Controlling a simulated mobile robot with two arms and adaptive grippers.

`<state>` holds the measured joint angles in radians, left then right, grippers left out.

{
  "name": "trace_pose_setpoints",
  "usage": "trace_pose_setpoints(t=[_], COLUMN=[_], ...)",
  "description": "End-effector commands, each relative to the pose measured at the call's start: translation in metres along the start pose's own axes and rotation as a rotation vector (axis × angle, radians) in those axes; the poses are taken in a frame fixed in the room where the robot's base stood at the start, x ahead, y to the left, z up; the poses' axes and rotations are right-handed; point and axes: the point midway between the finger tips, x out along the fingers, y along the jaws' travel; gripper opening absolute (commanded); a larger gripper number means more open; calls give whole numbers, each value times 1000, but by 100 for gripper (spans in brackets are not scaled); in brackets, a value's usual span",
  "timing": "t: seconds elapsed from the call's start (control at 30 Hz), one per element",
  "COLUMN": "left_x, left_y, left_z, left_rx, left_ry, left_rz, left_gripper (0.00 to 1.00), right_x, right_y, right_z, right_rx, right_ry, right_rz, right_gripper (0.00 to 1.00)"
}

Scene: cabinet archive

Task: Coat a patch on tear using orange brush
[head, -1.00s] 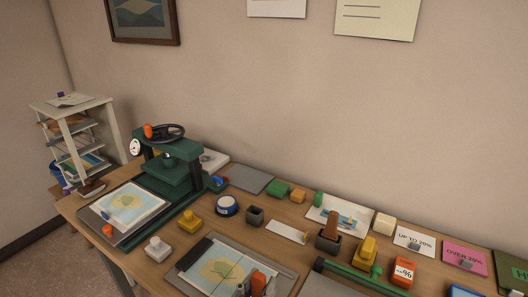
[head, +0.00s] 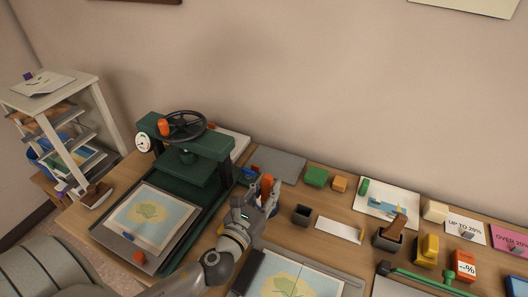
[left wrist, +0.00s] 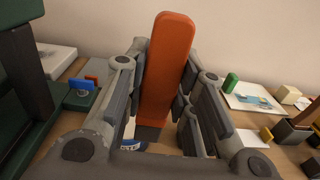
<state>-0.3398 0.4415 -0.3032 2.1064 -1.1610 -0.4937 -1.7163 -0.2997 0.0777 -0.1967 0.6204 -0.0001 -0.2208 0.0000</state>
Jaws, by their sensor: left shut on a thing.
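My left gripper (head: 262,192) is shut on the orange brush (head: 267,186). In the left wrist view the brush's orange handle (left wrist: 167,70) stands nearly upright between the fingers; its lower end is mostly hidden. A blue-and-white round pot (left wrist: 128,138) shows partly below the fingers there. I cannot tell whether the brush touches it. A map sheet with a dark line, likely the tear (head: 290,282), lies on a board at the bottom of the head view. A white strip, perhaps the patch (head: 339,229), lies to the right of the gripper. My right gripper is not in view.
A green press (head: 187,160) with a handwheel stands left of the gripper, another map sheet (head: 150,215) on its base. A small dark cup (head: 302,214), a brown-handled tool in a holder (head: 391,232) and yellow and orange blocks stand to the right.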

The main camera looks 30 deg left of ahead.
Motion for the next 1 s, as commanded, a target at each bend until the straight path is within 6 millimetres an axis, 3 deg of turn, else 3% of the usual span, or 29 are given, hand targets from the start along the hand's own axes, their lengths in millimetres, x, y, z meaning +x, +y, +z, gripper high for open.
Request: trace_pose_setpoints(t=[0.03,0.13,0.37,1.0], left_x=[14,34,52,52], left_y=[7,18,30,29], left_z=[14,21,24,-31], left_rx=[1,-4,-12,-12], left_ry=[-4,-5,-3,-2], left_rz=[8,21,36,35], left_gripper=[3,3,3,3], right_x=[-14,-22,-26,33], right_y=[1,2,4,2], right_z=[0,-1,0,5], right_rx=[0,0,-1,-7], right_ry=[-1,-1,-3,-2], right_rz=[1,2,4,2], right_gripper=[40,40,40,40])
